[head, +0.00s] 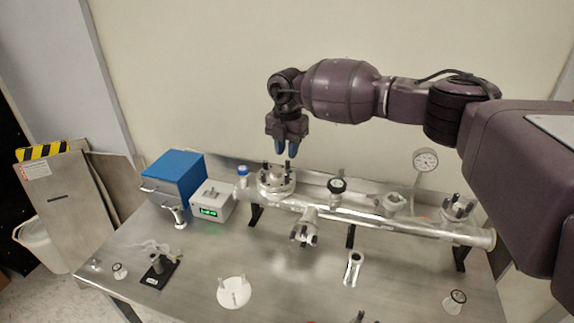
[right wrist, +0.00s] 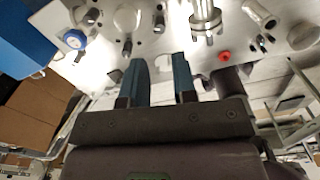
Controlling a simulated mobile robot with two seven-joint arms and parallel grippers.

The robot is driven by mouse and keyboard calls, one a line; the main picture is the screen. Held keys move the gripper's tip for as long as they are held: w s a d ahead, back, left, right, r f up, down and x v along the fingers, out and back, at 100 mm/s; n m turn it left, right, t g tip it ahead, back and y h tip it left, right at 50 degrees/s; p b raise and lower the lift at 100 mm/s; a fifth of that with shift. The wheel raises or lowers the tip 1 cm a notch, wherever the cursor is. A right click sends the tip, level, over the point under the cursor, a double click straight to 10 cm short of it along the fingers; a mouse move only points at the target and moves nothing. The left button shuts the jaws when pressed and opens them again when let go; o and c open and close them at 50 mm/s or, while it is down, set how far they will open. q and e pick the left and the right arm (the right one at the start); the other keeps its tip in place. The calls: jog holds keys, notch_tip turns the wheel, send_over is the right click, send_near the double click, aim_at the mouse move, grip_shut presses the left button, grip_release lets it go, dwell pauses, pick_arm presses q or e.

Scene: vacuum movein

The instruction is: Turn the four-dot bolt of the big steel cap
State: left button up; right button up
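The big steel cap (head: 276,183) is a round flange on the left end of the long steel pipe (head: 350,217), with dark upright bolts on top. The dots on the bolts are too small to read, so I cannot tell which is the four-dot bolt. My right gripper (head: 287,150) points down from above, at the cap's upper edge in the head view. Its blue fingertips look close to a bolt top, but contact is not clear. In the right wrist view the two fingers (right wrist: 159,65) stand apart with nothing clearly between them. My left gripper is out of view.
A blue box (head: 172,179) and a white device with a green display (head: 212,202) stand left of the cap. A pressure gauge (head: 426,160) rises at the right. A white disc (head: 234,292) and a black stand (head: 160,273) lie in front. Bare tabletop separates them.

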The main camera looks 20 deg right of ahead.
jog(key=shift+r, duration=1.2)
